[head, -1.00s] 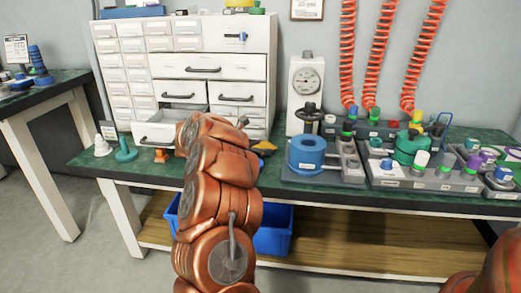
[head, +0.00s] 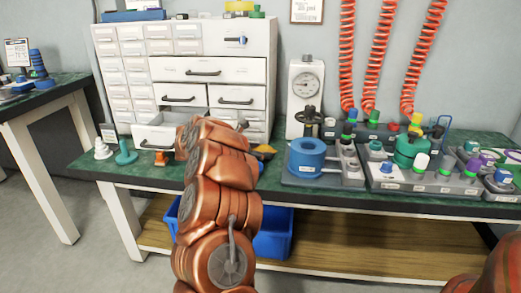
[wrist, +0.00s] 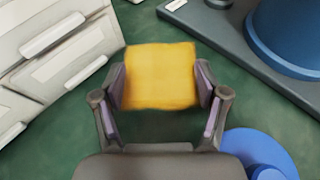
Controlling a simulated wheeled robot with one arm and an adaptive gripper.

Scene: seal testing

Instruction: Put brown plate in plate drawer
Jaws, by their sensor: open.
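The brown plate, a yellow-brown square piece (wrist: 158,76), lies on the green bench top in the wrist view. It also shows in the head view (head: 264,149), just right of my arm. My gripper (wrist: 160,88) is open, with one finger on each side of the plate; I cannot tell whether they touch it. In the head view my arm hides most of the gripper. A drawer (head: 156,136) at the lower left of the white cabinet stands pulled out, partly hidden by my arm. I cannot read which drawer is the plate drawer.
The white cabinet (head: 207,69) stands left of the plate. A grey fixture with a blue cylinder (head: 306,156) is to the right. A blue round piece (wrist: 262,152) lies near my right finger. White, teal and orange pieces stand at the bench's left end.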

